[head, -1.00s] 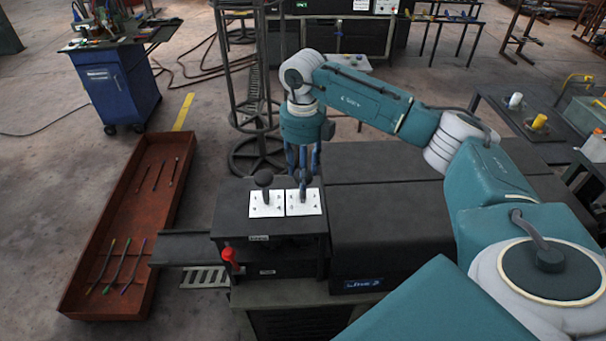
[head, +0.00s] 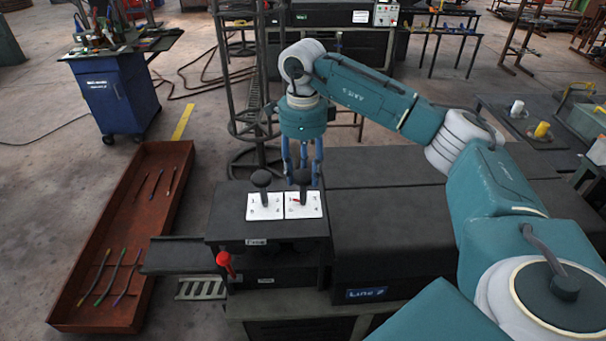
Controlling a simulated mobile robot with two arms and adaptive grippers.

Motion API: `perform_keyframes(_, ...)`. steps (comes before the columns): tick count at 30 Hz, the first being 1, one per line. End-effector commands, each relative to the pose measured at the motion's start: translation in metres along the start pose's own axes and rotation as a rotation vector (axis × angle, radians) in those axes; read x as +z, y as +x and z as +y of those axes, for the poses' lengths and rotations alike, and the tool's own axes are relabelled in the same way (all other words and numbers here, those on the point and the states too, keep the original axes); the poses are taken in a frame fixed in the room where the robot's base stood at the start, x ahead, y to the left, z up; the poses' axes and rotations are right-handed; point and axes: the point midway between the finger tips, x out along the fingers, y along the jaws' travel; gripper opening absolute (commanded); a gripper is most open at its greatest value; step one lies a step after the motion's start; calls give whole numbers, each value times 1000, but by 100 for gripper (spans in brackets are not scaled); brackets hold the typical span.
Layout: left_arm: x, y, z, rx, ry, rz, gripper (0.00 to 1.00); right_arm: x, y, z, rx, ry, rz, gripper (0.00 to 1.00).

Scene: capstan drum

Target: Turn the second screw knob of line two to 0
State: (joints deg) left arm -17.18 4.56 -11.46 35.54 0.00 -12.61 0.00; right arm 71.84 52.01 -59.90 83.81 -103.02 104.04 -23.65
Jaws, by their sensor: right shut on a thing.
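The machine marked "Line 2" (head: 366,294) has two dark ball-topped knobs side by side, each on a white marked plate. The first knob (head: 262,179) stands free on the left plate (head: 258,212). The second knob (head: 303,178) rises from the right plate (head: 312,212), where a small red mark shows near its stem. My right gripper (head: 303,180) comes down from above with its blue fingers around the second knob's top and is shut on it. The plate digits are too small to read surely. My left gripper is out of view.
A red-handled lever (head: 225,262) sticks out at the machine's front left. A rust-red tray (head: 60,314) with several thin rods lies on the floor at left. A round metal frame (head: 226,120) stands just behind the knobs.

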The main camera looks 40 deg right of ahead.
Motion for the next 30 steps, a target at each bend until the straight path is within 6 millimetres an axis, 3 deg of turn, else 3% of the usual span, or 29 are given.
perform_keyframes(18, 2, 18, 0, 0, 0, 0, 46, 0, -1, -1, -5, -575, -2, 14)
perform_keyframes(30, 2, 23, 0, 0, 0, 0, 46, 0, -2, -2, -7, -843, -2, 14)
